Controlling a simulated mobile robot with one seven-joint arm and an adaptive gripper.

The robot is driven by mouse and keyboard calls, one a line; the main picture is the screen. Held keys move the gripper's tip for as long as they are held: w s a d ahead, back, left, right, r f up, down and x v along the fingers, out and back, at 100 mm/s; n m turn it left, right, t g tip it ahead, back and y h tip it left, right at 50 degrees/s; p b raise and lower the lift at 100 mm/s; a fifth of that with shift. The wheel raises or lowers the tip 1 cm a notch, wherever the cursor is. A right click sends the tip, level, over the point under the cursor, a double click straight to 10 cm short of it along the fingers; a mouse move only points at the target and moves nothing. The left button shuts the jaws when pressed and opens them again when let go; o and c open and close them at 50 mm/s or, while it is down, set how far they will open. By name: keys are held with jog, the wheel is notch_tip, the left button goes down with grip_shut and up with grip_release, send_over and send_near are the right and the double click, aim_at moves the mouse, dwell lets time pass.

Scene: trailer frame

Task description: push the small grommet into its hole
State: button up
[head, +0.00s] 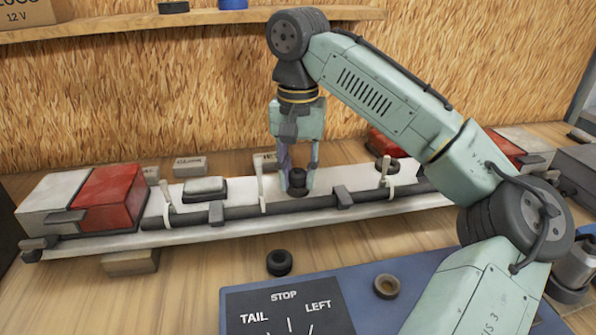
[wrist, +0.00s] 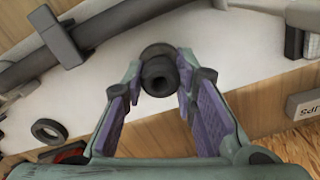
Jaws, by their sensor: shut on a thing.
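The small grommet (head: 298,176) is black and ring-shaped, and it sits between my fingertips over the white trailer frame (head: 235,205). My gripper (head: 298,182) is shut on it, pointing down at the middle of the frame. A dark round shape lies directly behind the grommet there. The hole itself is hidden, and I cannot tell how far in the grommet is.
A black ring (head: 279,262) is on the table, and a brown ring (head: 386,286) is on the blue mat (head: 372,325). A dark cable (head: 240,212) with pale ties runs along the frame's front.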

jog(key=shift+s+f, duration=0.1)
jog(key=shift+f, duration=0.15)
jog(key=o, duration=0.7)
jog(key=shift+o, duration=0.6)
jog(key=shift+o, duration=0.5)
jog(key=o, duration=0.4)
jog(key=shift+r, duration=0.1)
jog(key=shift+r, duration=0.1)
